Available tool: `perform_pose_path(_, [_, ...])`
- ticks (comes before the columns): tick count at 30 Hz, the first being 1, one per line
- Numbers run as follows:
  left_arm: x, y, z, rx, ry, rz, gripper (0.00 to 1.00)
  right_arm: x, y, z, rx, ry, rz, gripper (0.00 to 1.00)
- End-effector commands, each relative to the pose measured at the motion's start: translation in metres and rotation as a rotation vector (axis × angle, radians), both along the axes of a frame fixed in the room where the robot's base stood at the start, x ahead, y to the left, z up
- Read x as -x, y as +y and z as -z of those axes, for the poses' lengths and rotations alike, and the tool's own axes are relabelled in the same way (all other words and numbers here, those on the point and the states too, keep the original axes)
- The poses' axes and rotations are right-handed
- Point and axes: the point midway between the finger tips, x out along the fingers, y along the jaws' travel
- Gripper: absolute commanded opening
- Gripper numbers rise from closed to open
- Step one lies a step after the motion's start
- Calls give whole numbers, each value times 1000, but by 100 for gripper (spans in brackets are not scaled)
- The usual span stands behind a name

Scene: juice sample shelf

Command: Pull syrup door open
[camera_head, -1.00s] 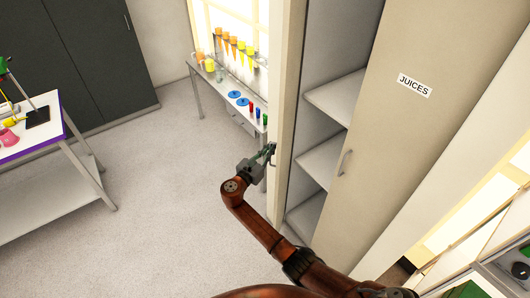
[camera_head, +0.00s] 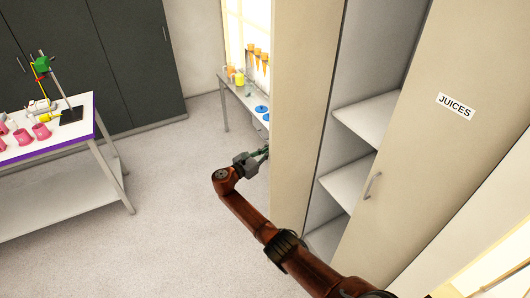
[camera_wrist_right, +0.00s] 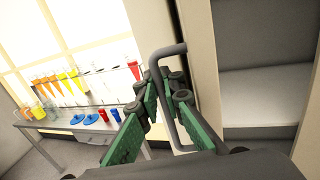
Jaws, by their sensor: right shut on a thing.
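The syrup door (camera_head: 300,110) is the beige left door of the tall cabinet. It stands swung open, with the shelves to its right uncovered. Its grey bar handle (camera_wrist_right: 167,52) shows in the right wrist view. My right gripper (camera_wrist_right: 166,84) is shut on this handle, with its green fingers on either side of the bar. In the head view, the right gripper (camera_head: 264,152) is at the door's left edge, and the door hides the handle there. No label shows on this door. My left gripper is not in view.
The JUICES door (camera_head: 420,150) is closed at the right. The cabinet shelves (camera_head: 365,118) look empty. A side table (camera_wrist_right: 60,126) with colourful tubes stands beyond the door. A white lab table (camera_head: 60,155) with pink cups is at the left. Floor between is clear.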

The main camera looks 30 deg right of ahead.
Motion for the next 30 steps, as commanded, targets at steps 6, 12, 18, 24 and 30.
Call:
perform_pose_path(6, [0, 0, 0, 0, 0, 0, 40, 0, -1, 2, -2, 3, 0, 0])
perform_pose_path(12, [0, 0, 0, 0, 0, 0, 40, -1, 0, 2, -2, 3, -1, 8])
perform_pose_path(18, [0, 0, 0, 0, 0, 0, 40, -1, 0, 1, -2, 2, 0, 14])
perform_pose_path(24, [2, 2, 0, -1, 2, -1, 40, 0, 1, 1, -1, 1, 0, 14])
perform_pose_path(30, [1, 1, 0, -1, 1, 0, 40, 6, 25, 2, -3, 1, -3, 14])
